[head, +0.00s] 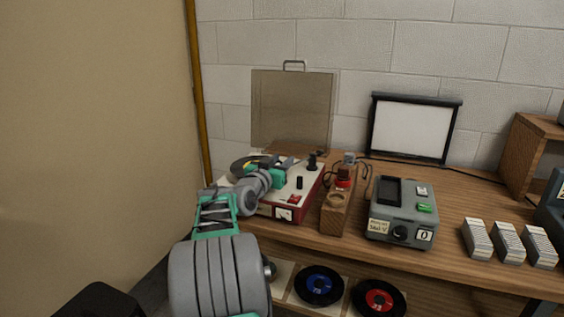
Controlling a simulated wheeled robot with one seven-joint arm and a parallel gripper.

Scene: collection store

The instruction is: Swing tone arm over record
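A red and cream record player (311,189) stands on the wooden bench, with its smoky lid (291,105) raised behind it. A black record with a yellowish label (240,164) lies at its left, partly hidden by my arm. A dark upright post (312,162) stands at the deck's back right; I cannot tell whether it belongs to the tone arm. The tone arm itself is not clearly visible. My gripper (281,164) is over the deck, just right of the visible record. Its fingers are too small and hidden to show whether they are open, shut or touching anything.
A wooden block with a red-based device (343,183) stands close to the player's right. Further right are a grey machine (401,216) and several card stacks (478,239). A framed screen (412,128) stands behind. Records (319,286) lie on a lower shelf. A beige panel (95,120) borders the left.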

